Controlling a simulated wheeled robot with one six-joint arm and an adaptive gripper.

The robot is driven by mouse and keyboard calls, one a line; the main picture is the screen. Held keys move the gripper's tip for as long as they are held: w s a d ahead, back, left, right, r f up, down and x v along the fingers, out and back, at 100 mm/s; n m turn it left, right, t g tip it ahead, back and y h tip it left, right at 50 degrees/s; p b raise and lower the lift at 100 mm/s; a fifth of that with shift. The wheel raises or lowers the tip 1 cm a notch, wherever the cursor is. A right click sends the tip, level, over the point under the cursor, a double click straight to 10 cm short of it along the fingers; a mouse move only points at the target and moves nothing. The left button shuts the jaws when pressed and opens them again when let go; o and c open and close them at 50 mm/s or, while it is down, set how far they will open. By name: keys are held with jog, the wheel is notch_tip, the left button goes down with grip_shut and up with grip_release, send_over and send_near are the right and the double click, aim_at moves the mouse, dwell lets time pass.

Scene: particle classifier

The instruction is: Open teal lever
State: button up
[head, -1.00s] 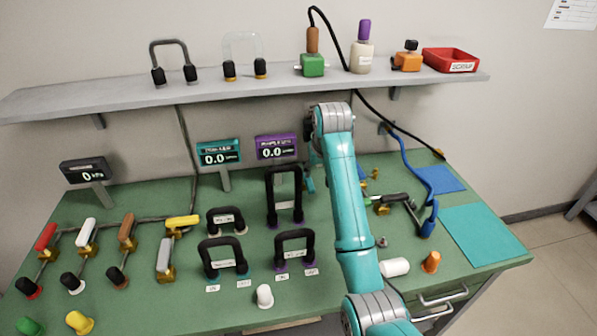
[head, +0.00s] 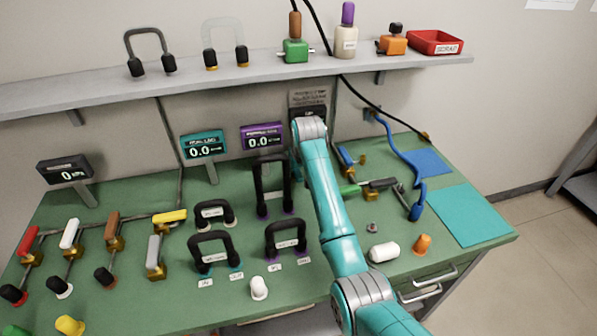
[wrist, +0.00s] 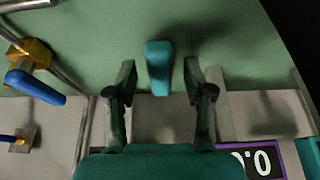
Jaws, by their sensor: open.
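The teal lever (wrist: 159,68) shows in the wrist view as a short, rounded teal handle. It lies between the two dark fingers of my gripper (wrist: 159,84), with a gap on each side. My gripper is open and holds nothing. The lever's mount is not visible there.
A blue lever (wrist: 35,87) on a brass valve is left of my gripper in the wrist view. The purple display (head: 263,136) and teal display (head: 203,146) read 0.0. Black handles (head: 272,188) stand left of my arm. A shelf (head: 225,82) runs along the wall.

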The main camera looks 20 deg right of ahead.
jog(key=shift+w+f, duration=0.1)
jog(key=shift+f, duration=0.1)
grip_shut()
jog(key=shift+d, duration=0.1)
